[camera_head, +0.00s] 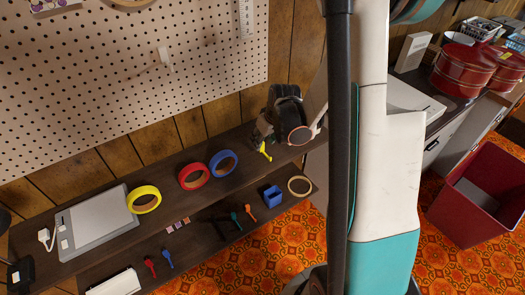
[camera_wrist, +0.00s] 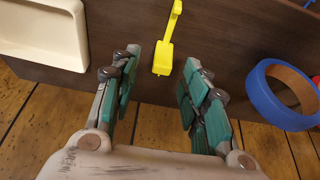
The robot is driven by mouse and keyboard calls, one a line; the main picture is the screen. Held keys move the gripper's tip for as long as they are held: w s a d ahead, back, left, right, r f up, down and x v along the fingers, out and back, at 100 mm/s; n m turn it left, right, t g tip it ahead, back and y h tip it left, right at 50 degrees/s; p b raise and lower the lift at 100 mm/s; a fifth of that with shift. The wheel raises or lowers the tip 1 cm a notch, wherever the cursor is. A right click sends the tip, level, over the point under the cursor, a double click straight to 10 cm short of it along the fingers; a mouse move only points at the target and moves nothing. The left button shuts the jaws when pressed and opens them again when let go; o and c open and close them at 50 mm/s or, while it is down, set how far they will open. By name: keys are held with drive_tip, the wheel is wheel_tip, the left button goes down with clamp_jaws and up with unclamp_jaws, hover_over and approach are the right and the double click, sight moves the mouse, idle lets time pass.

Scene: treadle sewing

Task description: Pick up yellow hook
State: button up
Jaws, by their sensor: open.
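The yellow hook (camera_wrist: 165,52) lies on the dark brown shelf (camera_wrist: 215,55), with its blocky end toward the wood-panelled wall and its thin curved end pointing away. In the head view, the hook (camera_head: 265,151) shows as a small yellow piece at the right part of the upper shelf, partly hidden by my wrist. My gripper (camera_wrist: 160,68) is open and empty. Its two teal fingers stand on either side of the hook's blocky end in the wrist view, apart from it. I cannot tell the height between fingertips and shelf.
A blue tape ring (camera_wrist: 284,95) lies right of my gripper in the wrist view, and a cream tray (camera_wrist: 45,56) at upper left. Red (camera_head: 194,176) and yellow (camera_head: 144,199) tape rings are further along the shelf. A pegboard (camera_head: 120,85) rises behind.

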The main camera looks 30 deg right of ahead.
drive_tip(key=b+x, duration=0.1)
drive_tip(key=x, duration=0.2)
drive_tip(key=shift+w+a+f, duration=0.1)
drive_tip(key=shift+w+f, duration=0.05)
drive_tip(key=c, duration=0.9)
wheel_tip(320, 180, up, 20)
drive_tip(key=p, duration=0.7)
